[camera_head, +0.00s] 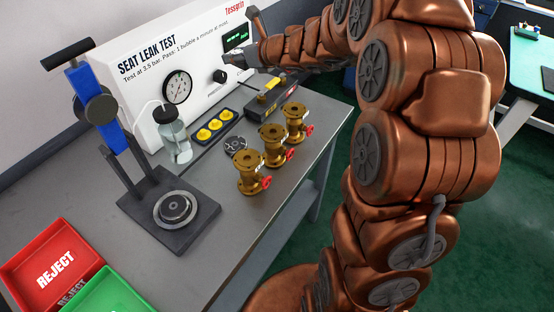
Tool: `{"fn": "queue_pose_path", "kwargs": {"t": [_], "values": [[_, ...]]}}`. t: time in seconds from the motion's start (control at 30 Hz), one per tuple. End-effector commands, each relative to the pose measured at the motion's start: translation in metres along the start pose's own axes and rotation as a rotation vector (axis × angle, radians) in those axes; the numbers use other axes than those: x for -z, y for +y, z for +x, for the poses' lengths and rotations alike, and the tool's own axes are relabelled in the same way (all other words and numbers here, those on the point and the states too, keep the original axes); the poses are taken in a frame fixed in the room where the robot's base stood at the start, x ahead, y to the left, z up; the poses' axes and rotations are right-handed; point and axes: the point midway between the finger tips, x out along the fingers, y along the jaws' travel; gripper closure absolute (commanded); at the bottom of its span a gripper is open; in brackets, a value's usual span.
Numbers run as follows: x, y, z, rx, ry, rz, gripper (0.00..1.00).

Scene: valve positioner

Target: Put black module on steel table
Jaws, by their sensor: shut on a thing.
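My gripper (246,42) is at the end of the copper-coloured arm, at the right end of the white test panel. It is shut on a dark thing that I take for the black module; its outline is hard to make out against the panel. A black display with green characters (237,38) shows beside the fingers, and I cannot tell whether it belongs to the panel. The grey steel table (255,222) lies below and to the left of the gripper, its front edge running diagonally.
Three brass valves (272,142) with red handwheels stand near the table's front edge. A black fixture (270,98) is behind them. A blue-columned press (90,105), a glass jar (175,138) and a red reject tray (50,262) stand to the left. Bare tabletop lies right of the press base.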

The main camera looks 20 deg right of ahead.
Motion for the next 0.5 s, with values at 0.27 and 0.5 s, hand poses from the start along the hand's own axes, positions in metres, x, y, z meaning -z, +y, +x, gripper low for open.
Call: {"fn": "queue_pose_path", "kwargs": {"t": [0.27, 0.5], "values": [[0.017, -0.032, -0.013, -0.048, 0.001, -0.024, 1.0], [0.049, -0.068, -0.035, -0.092, -0.001, -0.036, 1.0]]}}
